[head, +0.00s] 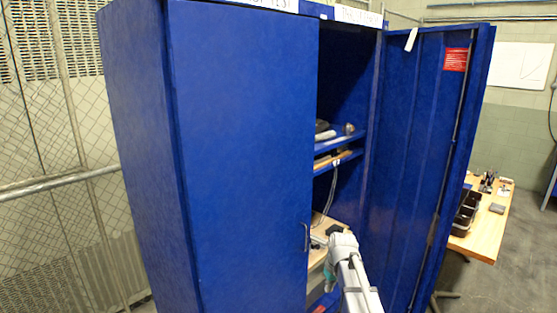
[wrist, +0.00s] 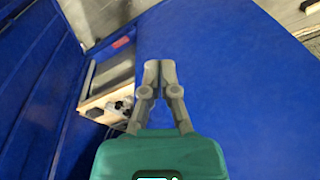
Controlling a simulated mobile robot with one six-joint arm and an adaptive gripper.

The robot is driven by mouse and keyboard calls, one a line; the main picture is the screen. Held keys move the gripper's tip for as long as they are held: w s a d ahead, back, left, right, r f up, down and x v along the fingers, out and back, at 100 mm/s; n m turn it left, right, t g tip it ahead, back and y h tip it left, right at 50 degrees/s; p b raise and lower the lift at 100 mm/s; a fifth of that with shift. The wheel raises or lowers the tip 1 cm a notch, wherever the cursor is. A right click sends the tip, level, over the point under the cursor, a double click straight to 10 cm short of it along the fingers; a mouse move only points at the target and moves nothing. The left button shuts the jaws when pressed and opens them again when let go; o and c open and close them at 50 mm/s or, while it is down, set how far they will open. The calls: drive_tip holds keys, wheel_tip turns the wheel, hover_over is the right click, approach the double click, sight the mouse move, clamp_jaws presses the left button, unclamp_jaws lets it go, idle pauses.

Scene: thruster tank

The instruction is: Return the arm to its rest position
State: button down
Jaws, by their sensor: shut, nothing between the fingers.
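My gripper (wrist: 160,66) shows in the wrist view with its two grey fingertips together and nothing between them. A broad blue cabinet panel fills the view beyond the fingers; I cannot tell whether they touch it. In the head view my pale arm reaches up from the bottom edge to the opening of the blue cabinet (head: 240,150). Only a teal bit of the gripper shows there, beside the lower edge of the left door; its fingertips are hidden.
The cabinet's left door is shut, with a handle (head: 306,237); the right door (head: 425,150) stands open. Inside are a blue shelf (head: 338,143) with items and a lower wooden surface (head: 322,224). A wooden table (head: 490,230) with black bins stands right. Chain-link fencing (head: 60,130) is left.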

drive_tip(key=s+f+m+b, duration=0.2)
drive_tip(key=s, duration=0.7)
drive_tip(key=s+f+m+g+h+b, duration=0.1)
drive_tip(key=s+f+b, duration=0.1)
drive_tip(key=s, duration=0.7)
drive_tip(key=shift+s+d+f+m, duration=0.15)
drive_tip(key=shift+s+f+m, duration=0.25)
drive_tip(key=shift+f, duration=0.15)
drive_tip(key=shift+w, duration=0.1)
